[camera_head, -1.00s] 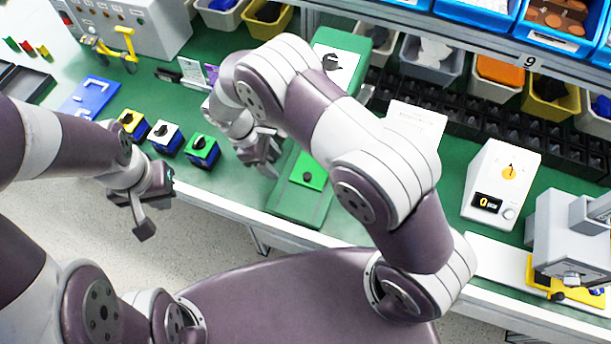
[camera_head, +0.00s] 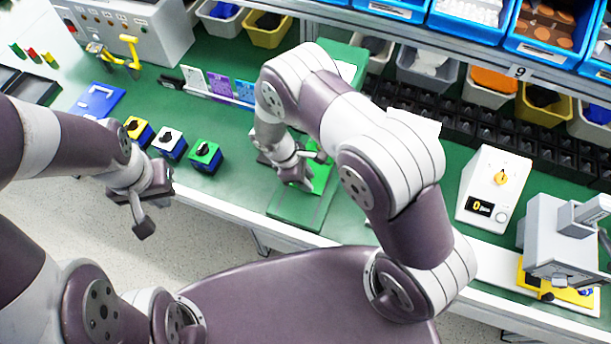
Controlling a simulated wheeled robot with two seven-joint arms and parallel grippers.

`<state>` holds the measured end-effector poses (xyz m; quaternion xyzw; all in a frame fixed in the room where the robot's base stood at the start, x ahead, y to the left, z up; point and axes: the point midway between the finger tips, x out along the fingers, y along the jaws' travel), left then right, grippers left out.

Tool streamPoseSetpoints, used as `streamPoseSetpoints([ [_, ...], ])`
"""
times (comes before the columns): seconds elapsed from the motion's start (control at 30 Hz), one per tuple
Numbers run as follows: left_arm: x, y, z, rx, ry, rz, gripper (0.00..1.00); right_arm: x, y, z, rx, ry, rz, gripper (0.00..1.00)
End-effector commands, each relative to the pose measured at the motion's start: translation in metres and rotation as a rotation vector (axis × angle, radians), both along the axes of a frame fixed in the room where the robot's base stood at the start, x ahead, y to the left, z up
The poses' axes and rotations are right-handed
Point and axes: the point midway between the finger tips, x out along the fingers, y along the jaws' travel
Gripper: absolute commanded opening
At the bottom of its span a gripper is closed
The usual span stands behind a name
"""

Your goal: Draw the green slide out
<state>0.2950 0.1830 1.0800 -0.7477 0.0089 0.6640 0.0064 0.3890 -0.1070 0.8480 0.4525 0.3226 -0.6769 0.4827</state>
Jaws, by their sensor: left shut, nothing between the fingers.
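The bright green slide (camera_head: 321,176) sits on a darker green base (camera_head: 298,212) at the front edge of the bench. My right gripper (camera_head: 304,184) is low over the slide and covers the small dark knob on it. Whether its fingers are around the knob or only above it is hidden. My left gripper (camera_head: 141,216) is shut and empty, in front of the bench edge at the left, well apart from the slide.
Yellow, white and green rotary switch boxes (camera_head: 170,143) stand left of the slide. A white device with a dial (camera_head: 497,190) and a grey press (camera_head: 565,240) stand at the right. Bins line the back. Bench between the switches and the slide is clear.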

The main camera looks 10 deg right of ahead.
Motion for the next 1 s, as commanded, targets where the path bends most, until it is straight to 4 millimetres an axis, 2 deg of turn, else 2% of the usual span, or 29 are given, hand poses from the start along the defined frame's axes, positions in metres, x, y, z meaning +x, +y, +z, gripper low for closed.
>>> streamPoseSetpoints([
  [0.03, 0.000, 0.000, 0.000, 0.000, 0.000, 0.000, 0.00, 0.000, 0.000, 0.000, 0.000, 0.000, 0.000, 0.11],
  [0.07, 0.000, 0.000, 0.000, 0.000, 0.000, 0.000, 0.00, 0.000, 0.000, 0.000, 0.000, 0.000, 0.000, 0.01],
  [0.3, 0.000, 0.000, 0.002, 0.000, 0.000, 0.000, 0.00, -0.006, 0.005, 0.001, 0.000, 0.001, 0.003, 0.00],
  [0.37, 0.000, 0.000, 0.004, 0.000, 0.000, 0.000, 0.00, -0.014, 0.011, 0.002, 0.000, 0.001, 0.005, 0.00],
  [0.6, 0.000, 0.000, 0.011, 0.000, 0.000, 0.000, 0.00, -0.071, 0.049, 0.001, 0.001, 0.002, 0.007, 0.00],
  [0.7, 0.000, 0.000, 0.012, 0.000, 0.000, 0.000, 0.00, -0.088, 0.062, 0.001, 0.002, -0.001, 0.005, 0.00],
  [0.83, 0.000, 0.000, 0.013, 0.000, 0.000, 0.000, 0.00, -0.103, 0.071, 0.001, 0.002, -0.002, 0.003, 0.00],
  [1.0, 0.000, 0.000, 0.013, 0.000, 0.000, 0.000, 0.00, -0.107, 0.074, 0.000, 0.003, -0.001, -0.001, 0.00],
])
